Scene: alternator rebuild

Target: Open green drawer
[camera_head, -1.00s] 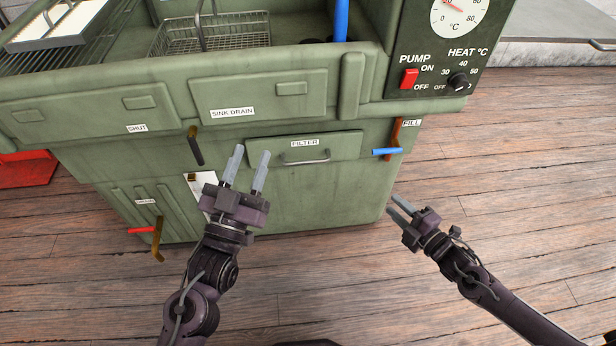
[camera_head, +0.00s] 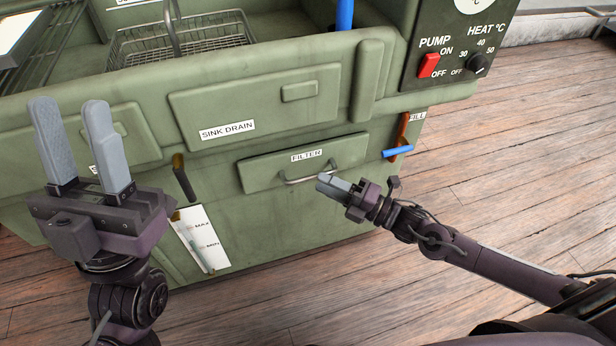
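The green drawer labelled FILTER (camera_head: 262,174) sits shut in the front of the green washing unit. Its metal bar handle (camera_head: 300,180) runs along the drawer's lower part. My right gripper (camera_head: 324,183) is at the right part of the handle, with its fingertips pointing left. I cannot tell whether the fingers touch the handle or are apart, since they overlap in this view. My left gripper (camera_head: 70,104) is open and empty, raised in front of the unit's left side, well away from the drawer.
Above is a panel labelled SINK DRAIN (camera_head: 240,98). A blue lever (camera_head: 397,152) is right of the drawer, and a dark lever (camera_head: 184,178) is left of it. A wire basket (camera_head: 180,42) stands in the sink. The wooden floor (camera_head: 510,190) at right is clear.

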